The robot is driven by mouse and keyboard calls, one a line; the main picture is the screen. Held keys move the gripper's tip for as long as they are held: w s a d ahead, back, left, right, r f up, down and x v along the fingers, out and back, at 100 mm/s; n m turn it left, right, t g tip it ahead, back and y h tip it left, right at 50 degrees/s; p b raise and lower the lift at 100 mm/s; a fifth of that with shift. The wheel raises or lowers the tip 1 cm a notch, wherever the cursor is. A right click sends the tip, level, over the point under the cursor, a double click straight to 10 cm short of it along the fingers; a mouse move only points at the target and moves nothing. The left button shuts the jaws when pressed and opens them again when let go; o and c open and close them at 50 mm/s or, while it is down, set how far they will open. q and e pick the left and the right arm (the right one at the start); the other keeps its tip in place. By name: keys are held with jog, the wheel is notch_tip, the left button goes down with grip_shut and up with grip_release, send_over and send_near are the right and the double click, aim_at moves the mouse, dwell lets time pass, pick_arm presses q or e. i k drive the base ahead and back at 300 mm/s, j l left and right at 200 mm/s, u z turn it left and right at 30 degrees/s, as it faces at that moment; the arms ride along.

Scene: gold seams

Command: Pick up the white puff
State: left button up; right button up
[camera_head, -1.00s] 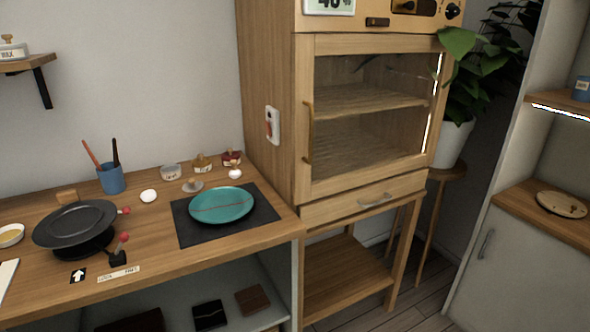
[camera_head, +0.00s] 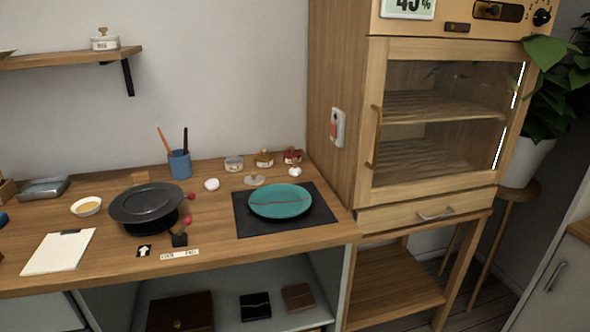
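A small round white thing (camera_head: 211,184), which looks like a puff, lies on the wooden worktop (camera_head: 215,248) between the blue cup and the dark mat. A second, smaller white thing (camera_head: 295,172) lies behind the teal plate, near the small jars. I cannot tell for certain which of them is the puff. Neither of my grippers shows in the head view.
A teal plate (camera_head: 280,201) with a reddish line sits on a dark mat (camera_head: 259,228). A blue cup (camera_head: 180,165) holds two sticks. A black round pan-like piece (camera_head: 146,203) stands left of centre. A tall wooden cabinet (camera_head: 335,75) stands right of the worktop.

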aim_at(294, 171)
jog(key=i+j, duration=0.3)
jog(key=i+j+z, duration=0.1)
jog(key=z, duration=0.4)
jog(key=i+j+z, duration=0.1)
jog(key=j+z, duration=0.15)
jog(key=z, duration=0.2)
